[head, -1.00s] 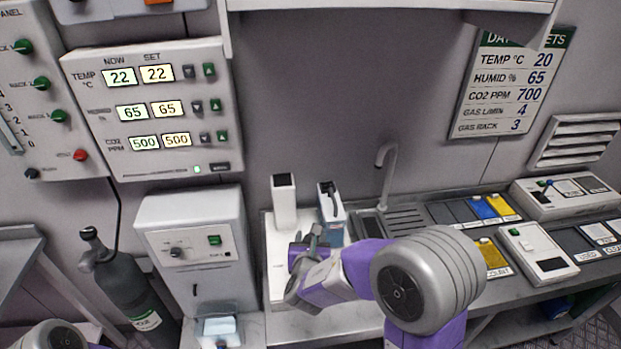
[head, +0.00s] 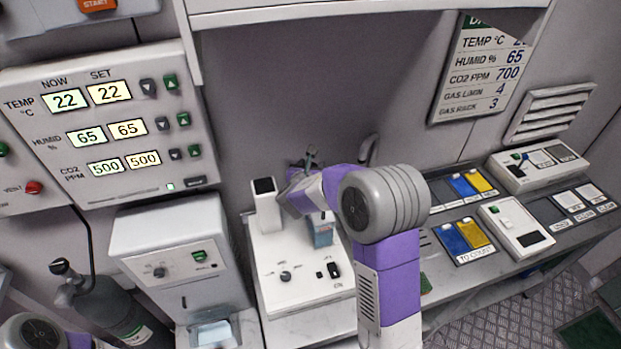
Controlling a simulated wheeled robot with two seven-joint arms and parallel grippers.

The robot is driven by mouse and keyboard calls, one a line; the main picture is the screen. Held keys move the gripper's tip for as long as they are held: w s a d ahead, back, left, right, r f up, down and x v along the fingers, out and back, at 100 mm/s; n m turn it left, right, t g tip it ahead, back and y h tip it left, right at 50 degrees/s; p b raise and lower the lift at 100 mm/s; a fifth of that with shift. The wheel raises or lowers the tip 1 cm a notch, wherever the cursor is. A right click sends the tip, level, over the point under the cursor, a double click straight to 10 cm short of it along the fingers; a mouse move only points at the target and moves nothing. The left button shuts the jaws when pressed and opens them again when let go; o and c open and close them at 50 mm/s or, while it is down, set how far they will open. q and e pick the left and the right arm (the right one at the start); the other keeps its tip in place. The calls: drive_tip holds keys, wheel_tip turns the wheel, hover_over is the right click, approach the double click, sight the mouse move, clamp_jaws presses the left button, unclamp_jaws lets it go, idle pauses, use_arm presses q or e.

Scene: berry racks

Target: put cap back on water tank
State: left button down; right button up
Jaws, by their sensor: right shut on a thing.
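The water tank (head: 323,236) is a small blue-tinted container. It stands at the back right of a white bench instrument (head: 300,292), and my right arm hides its upper part. My right gripper (head: 311,158) is raised over the tank area, just right of the instrument's white upright post (head: 265,208). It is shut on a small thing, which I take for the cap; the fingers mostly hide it. I cannot tell whether it touches the tank. My left gripper is out of view; only part of that arm shows at the lower left.
A tap (head: 367,148) is partly hidden behind my right arm. A white dispenser box (head: 172,255) stands left of the instrument, with a gas cylinder (head: 105,305) beyond it. A shelf (head: 350,17) overhangs above.

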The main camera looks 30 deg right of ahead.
drive_tip(key=shift+f+b, duration=0.35)
drive_tip(key=shift+f, duration=1.55)
